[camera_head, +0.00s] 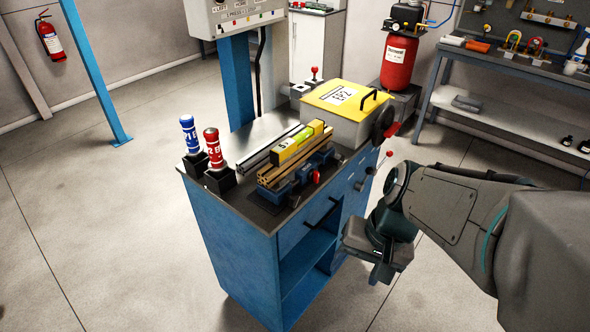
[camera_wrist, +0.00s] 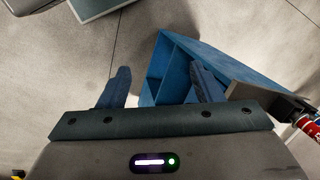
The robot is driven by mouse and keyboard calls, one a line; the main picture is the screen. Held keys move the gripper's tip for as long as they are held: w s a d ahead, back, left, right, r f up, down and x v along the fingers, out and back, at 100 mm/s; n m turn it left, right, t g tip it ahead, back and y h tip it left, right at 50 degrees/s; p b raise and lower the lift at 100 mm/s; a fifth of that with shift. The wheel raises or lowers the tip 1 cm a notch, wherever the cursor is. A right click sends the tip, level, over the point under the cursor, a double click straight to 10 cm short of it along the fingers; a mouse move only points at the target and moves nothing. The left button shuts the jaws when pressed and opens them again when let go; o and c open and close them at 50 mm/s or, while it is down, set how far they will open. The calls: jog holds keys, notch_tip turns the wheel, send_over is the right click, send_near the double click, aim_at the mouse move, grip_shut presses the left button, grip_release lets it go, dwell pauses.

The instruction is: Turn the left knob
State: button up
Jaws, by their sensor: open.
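I cannot tell which part is the left knob. A grey control panel (camera_head: 238,14) with small dark controls stands on a blue post at the top of the head view, cut off by the frame edge. A dark round handwheel (camera_head: 383,122) with a red grip sits on the bench's right end, and a red-balled lever (camera_head: 386,155) sticks out below it. My gripper (camera_head: 381,272) hangs right of the blue bench (camera_head: 232,245), lower than its top and apart from it. In the wrist view its two fingers (camera_wrist: 160,86) are spread with nothing between them.
On the bench stand a blue and a red bottle (camera_head: 212,148), a vise (camera_head: 290,185) with a yellow level (camera_head: 302,143), and a yellow-lidded box (camera_head: 346,100). A red tank (camera_head: 399,62) and a shelf table (camera_head: 500,108) stand behind. Floor in front is clear.

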jog(key=a+f+m+g+y+b, duration=0.1)
jog(key=a+f+m+y, duration=0.2)
jog(key=f, duration=0.1)
jog(key=m+t+y+b, duration=0.4)
jog(key=m+t+y, duration=0.6)
jog(key=m, duration=1)
send_near(297, 202)
jog(key=shift+t+h, duration=0.8)
jog(key=shift+t, duration=0.1)
jog(key=x, duration=0.7)
jog(key=s+p+x, duration=0.1)
jog(key=x, duration=0.2)
jog(key=shift+w+a, duration=0.25)
jog(key=shift+a, duration=0.4)
